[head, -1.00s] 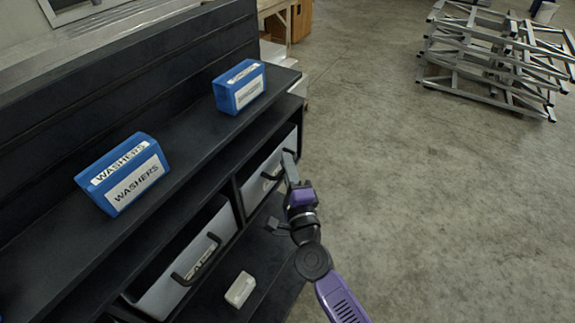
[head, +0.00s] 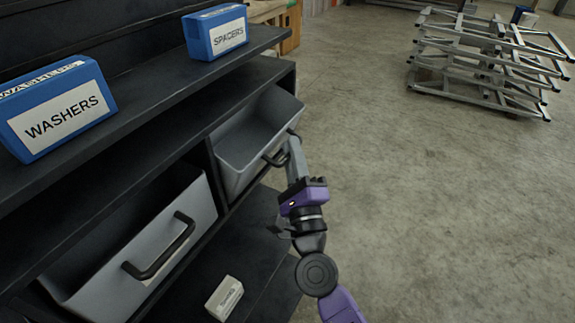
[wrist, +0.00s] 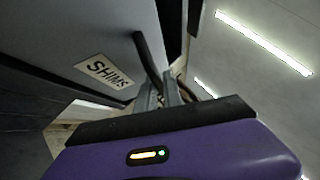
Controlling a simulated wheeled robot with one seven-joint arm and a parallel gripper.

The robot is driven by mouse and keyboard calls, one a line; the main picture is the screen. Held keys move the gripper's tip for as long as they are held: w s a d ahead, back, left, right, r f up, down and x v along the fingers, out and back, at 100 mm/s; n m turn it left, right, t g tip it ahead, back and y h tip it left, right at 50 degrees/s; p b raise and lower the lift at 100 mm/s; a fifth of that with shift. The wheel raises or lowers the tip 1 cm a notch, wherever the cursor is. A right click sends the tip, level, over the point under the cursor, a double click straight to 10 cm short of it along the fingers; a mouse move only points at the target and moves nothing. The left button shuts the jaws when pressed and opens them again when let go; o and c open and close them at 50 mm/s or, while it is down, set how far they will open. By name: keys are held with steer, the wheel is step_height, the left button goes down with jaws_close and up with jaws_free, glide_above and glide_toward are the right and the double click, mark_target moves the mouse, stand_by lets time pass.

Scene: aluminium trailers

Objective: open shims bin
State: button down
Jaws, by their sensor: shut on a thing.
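The shims bin (head: 238,160) is a grey open-topped drawer in the right bay of the black shelf unit, pulled partly out so its empty-looking inside shows. In the wrist view its front bears a SHIMS label (wrist: 104,72). Its dark bar handle (head: 275,159) sits on the front face and also shows in the wrist view (wrist: 147,62). My gripper (head: 293,145) is at the right end of that handle, its fingers shut on it. In the wrist view the fingertips (wrist: 164,92) close around the handle's lower part.
A second grey bin (head: 140,250) with a black handle stands partly out in the left bay. Blue WASHERS (head: 62,112) and SPACERS (head: 218,32) boxes sit on the top shelf. A small white box (head: 224,298) lies on the lower shelf. Open concrete floor is at right.

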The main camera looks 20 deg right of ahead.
steer(key=f+m+h+b, duration=0.1)
steer(key=m+b, duration=0.1)
steer(key=b, duration=0.2)
steer(key=s+d+f+m+h+b, duration=0.1)
steer(key=m+h+b, duration=0.1)
steer(key=b, duration=0.3)
steer(key=s+f+m+t+h+b, duration=0.1)
steer(key=f+m+b, duration=0.1)
steer(key=b, duration=0.3)
steer(key=shift+d+h, duration=0.15)
steer(key=shift+h, duration=0.25)
steer(key=shift+m+h+b, duration=0.5)
steer(key=shift+b, duration=0.25)
steer(key=c, duration=1.5)
jaws_free()
steer(key=shift+d, duration=0.1)
steer(key=v, duration=0.8)
steer(key=shift+r+b, duration=0.1)
steer(key=shift+b, duration=0.25)
